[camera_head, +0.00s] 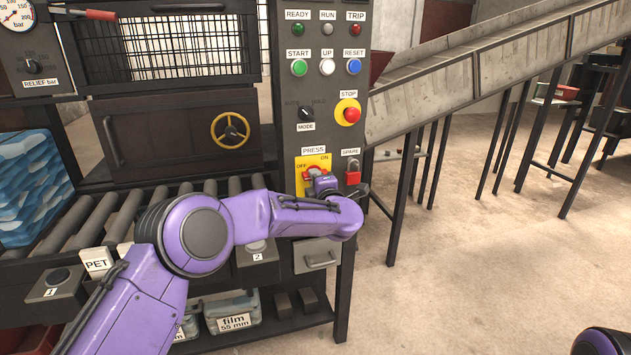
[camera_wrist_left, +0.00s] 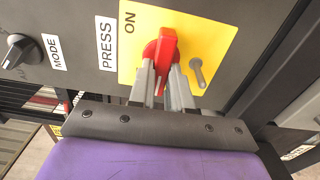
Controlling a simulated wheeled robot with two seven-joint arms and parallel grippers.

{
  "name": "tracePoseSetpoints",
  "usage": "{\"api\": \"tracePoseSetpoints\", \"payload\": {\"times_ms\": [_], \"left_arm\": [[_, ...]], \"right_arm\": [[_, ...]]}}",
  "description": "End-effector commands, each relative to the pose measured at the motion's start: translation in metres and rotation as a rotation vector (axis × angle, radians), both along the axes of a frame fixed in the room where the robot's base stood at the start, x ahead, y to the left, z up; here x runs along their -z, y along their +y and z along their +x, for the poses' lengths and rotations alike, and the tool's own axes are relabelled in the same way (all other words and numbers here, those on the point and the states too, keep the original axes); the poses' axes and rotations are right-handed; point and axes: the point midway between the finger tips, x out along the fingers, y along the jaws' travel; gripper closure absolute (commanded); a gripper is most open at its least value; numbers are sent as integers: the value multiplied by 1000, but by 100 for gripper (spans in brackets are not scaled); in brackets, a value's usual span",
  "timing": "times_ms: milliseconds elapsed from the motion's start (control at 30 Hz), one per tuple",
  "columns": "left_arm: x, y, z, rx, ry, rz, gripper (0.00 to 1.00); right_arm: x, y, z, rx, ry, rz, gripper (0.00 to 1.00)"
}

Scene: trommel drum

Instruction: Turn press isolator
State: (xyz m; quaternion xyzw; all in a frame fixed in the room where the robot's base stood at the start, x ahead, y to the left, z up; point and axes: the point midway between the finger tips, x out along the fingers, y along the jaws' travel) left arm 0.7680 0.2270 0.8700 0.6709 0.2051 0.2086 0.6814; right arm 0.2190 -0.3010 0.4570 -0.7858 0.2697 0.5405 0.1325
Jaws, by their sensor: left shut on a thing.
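In that turned view the handle stands nearly upright beside the ON label. The OFF label is hidden there. My right gripper is out of view.
The red STOP button (camera_head: 351,114) and black MODE knob (camera_head: 306,113) are above. A drawer (camera_head: 318,256) is below, rollers (camera_head: 125,215) at left.

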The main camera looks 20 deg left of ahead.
Motion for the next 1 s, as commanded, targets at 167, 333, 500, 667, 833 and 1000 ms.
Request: {"api": "tracePoseSetpoints", "payload": {"times_ms": [167, 333, 500, 667, 833, 1000], "left_arm": [[1, -1, 0, 1, 1, -3, 75], [1, -1, 0, 1, 1, -2, 56], [0, -3, -3, 1, 0, -1, 56], [0, -21, -28, 4, 2, 3, 56], [0, -44, -62, 5, 1, 0, 56], [0, -58, -83, 3, 1, -1, 56]], "right_arm": [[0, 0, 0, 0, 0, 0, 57], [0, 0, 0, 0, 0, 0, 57], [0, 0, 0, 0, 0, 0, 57], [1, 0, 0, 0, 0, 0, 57], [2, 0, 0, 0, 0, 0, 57], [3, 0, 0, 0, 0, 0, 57]]}}
